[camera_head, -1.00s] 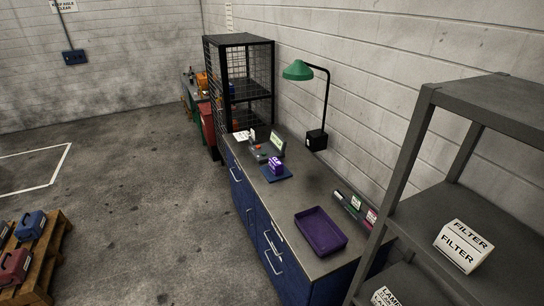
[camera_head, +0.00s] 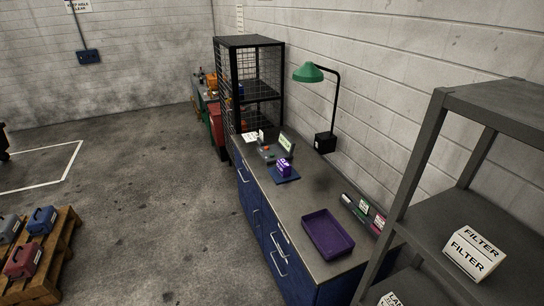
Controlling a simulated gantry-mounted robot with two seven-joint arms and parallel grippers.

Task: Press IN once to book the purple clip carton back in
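The purple clip carton (camera_head: 285,167) sits on a small dark blue pad (camera_head: 284,177) on the blue-fronted workbench. Just behind it is a small grey device with buttons (camera_head: 267,153) and a lit greenish display (camera_head: 286,144). The IN button's label is too small to read. Neither of my grippers shows in this view.
An empty purple tray (camera_head: 328,234) lies on the bench top (camera_head: 290,209). A green lamp (camera_head: 309,72) stands over the bench. A pallet (camera_head: 56,254) with cases lies left; the floor between is clear.

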